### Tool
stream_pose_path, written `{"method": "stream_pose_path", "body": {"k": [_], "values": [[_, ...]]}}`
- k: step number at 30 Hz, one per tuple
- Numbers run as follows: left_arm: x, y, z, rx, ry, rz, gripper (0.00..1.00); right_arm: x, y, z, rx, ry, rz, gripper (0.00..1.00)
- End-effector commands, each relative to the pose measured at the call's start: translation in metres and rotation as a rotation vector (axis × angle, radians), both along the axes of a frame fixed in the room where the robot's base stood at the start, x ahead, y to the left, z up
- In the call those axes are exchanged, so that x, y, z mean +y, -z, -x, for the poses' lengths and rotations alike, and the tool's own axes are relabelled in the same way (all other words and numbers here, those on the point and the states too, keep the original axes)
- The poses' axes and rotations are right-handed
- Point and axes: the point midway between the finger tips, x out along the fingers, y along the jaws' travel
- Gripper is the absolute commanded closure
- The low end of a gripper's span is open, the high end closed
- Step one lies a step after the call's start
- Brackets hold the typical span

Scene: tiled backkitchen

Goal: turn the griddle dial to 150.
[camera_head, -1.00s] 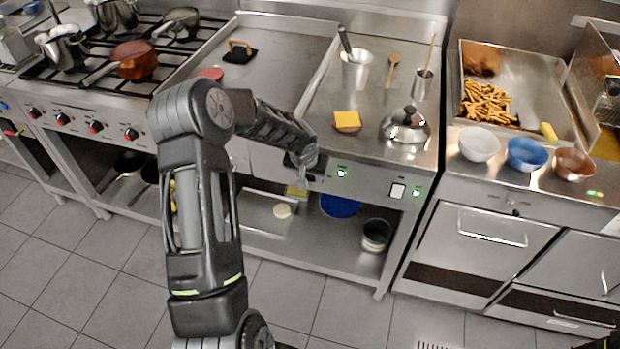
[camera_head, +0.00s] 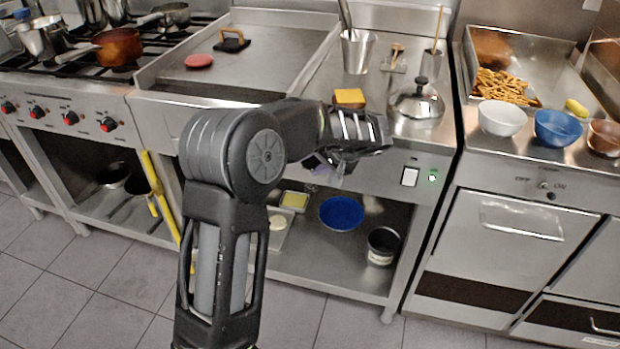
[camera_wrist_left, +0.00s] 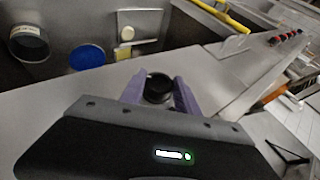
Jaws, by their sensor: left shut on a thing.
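The griddle dial (camera_wrist_left: 157,87) is a dark round knob on the steel front panel (camera_wrist_left: 225,80) in the left wrist view. The purple-lined fingers of my left gripper (camera_wrist_left: 155,95) are shut on it, one on each side. In the head view my left gripper (camera_head: 332,176) is at the front panel below the counter, and it and its wrist hide the dial. No dial number can be read. The griddle plate (camera_head: 205,72) lies behind my arm, with a red round patty (camera_head: 199,61) and a black press (camera_head: 231,44) on it. My right gripper is not in view.
A white switch (camera_head: 409,177) and a green light (camera_head: 432,178) are right of my gripper. A steel dome lid (camera_head: 416,103) and a yellow-topped item (camera_head: 349,97) stand on the counter above.

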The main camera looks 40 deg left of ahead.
Motion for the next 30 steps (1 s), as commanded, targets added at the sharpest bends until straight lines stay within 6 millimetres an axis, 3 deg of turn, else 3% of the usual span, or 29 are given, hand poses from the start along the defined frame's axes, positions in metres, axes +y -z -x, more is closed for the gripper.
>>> {"method": "stream_pose_path", "body": {"k": [1, 7, 24, 25, 30], "values": [[-0.002, 0.006, -0.001, 0.009, 0.003, -0.027, 1.0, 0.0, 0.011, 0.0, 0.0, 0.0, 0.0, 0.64], [-0.002, 0.004, -0.001, 0.041, 0.001, -0.114, 1.0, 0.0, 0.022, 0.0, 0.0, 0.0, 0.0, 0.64], [-0.002, 0.002, 0.0, 0.057, 0.001, -0.152, 1.0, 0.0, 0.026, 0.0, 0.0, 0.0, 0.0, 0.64], [-0.002, 0.002, 0.0, 0.057, 0.001, -0.152, 0.6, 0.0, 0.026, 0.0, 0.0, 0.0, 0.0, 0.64], [-0.002, 0.002, 0.0, 0.056, 0.0, -0.151, 0.46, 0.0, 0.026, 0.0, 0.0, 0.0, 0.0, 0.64]]}}
